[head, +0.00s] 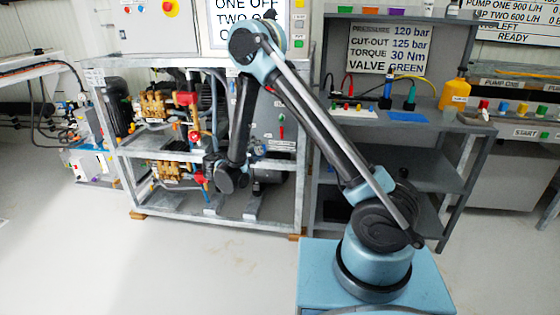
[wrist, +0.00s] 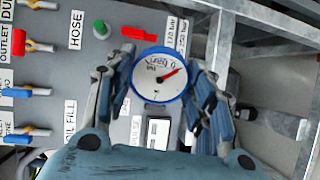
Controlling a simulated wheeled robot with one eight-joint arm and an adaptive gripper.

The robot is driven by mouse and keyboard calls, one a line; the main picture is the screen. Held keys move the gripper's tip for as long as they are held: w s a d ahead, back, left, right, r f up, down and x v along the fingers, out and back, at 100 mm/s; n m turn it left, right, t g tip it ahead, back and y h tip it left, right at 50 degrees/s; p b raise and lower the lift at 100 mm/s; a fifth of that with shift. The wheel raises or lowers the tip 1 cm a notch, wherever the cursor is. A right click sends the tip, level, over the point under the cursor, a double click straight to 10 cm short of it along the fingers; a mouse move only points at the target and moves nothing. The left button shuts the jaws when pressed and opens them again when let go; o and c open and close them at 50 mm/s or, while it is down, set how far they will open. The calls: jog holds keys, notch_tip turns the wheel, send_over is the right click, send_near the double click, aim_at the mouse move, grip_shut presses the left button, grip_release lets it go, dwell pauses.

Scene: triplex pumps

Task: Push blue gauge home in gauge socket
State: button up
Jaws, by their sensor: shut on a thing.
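The blue gauge (wrist: 159,76) is a round white dial with a blue rim and a red needle, seen face-on in the wrist view. My gripper (wrist: 160,82) is shut on it, with one finger on each side of the rim. The gauge is in front of a grey panel (wrist: 98,62). The gauge socket is not visible, and I cannot tell how far in the gauge sits.
On the panel, a green knob (wrist: 101,27) and a red part (wrist: 139,33) are close by. Valves with red (wrist: 19,44), blue and yellow handles line the left. Metal frame bars (wrist: 262,60) are at right. A shelf bench (head: 405,125) stands right of the pump frame.

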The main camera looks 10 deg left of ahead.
jog(key=s+a+r+n+t+y, duration=0.1)
jog(key=s+a+r+n+t, duration=0.1)
jog(key=s+a+r, duration=0.3)
jog(key=s+a, duration=0.1)
jog(key=a, duration=0.2)
jog(key=shift+s+r+t+y, duration=0.15)
jog(key=shift+s+t+y, duration=0.15)
jog(key=shift+s+t, duration=0.1)
jog(key=shift+w+a, duration=0.15)
